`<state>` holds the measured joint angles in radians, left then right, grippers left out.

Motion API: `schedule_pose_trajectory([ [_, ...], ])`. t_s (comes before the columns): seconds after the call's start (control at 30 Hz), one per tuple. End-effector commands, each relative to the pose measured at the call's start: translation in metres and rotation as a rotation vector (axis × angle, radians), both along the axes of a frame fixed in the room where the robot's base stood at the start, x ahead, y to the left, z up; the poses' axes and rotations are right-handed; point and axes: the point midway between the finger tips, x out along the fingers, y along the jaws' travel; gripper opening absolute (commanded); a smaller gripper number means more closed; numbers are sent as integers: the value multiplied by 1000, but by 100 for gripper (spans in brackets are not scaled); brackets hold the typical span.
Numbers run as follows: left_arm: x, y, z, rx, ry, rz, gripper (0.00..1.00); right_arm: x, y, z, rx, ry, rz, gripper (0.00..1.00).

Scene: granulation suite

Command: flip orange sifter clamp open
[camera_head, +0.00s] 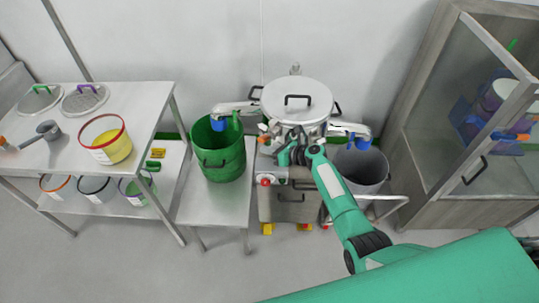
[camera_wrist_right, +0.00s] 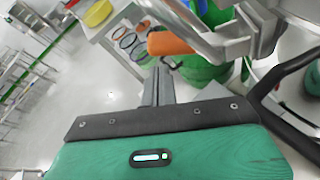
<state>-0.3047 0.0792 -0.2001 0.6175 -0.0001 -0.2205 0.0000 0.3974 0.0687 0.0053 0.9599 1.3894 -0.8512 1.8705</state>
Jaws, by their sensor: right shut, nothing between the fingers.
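The sifter (camera_head: 297,101) stands at the centre of the head view, with a round pale lid and black handles. A small orange clamp part (camera_head: 263,139) shows at its lower left front. In the right wrist view an orange cylindrical handle (camera_wrist_right: 171,43) sits beside grey metal parts of the sifter, just beyond and above the fingertips. My right gripper (camera_head: 291,141) is at the front of the sifter, right of the orange part; its shut, empty fingers show in the wrist view (camera_wrist_right: 163,74). A gap seems to lie between fingers and handle, but contact is hard to judge. My left gripper is not in view.
A green bin (camera_head: 219,158) stands left of the sifter on a low bench (camera_head: 222,205). A grey bin (camera_head: 361,170) stands at its right. A steel table (camera_head: 62,160) with lids, a scoop and a yellow-filled tub is at left, a glass-door cabinet (camera_head: 462,120) at right.

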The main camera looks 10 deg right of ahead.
Motion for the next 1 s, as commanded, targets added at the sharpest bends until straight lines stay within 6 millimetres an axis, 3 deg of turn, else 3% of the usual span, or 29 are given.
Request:
schedule_pose_trajectory([
  [0.3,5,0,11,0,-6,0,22,10,-1,12,98,89,1,0],
  [1.0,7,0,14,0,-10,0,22,11,-2,13,120,110,1,0],
])
